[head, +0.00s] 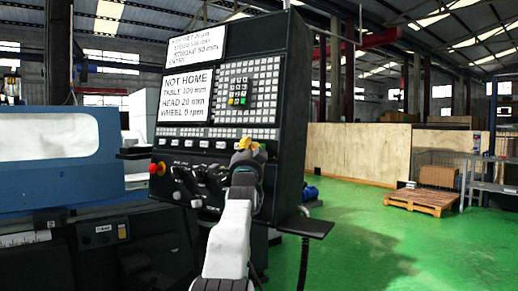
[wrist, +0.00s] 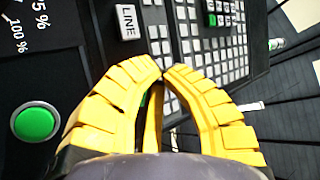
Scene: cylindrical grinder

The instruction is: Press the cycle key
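The dark control console (head: 298,110) stands in the middle of the head view with its keypad (head: 262,75) and lower row of controls. My gripper (head: 248,148) is in front of the console's lower right part. In the wrist view, its yellow fingers (wrist: 163,75) meet almost at the tips, with nothing seen held. A round green button (wrist: 35,122) lies left of the fingers, apart from them. A bit of green shows between the fingers, mostly hidden. No label reading cycle is legible. I cannot tell whether the fingertips touch the panel.
The display (head: 186,95) reads NOT HOME. A red knob (head: 157,168) sits at the console's left edge. A white key marked LINE (wrist: 128,20) is above the fingers in the wrist view. The blue grinder (head: 60,190) stands at left; green floor is open at right.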

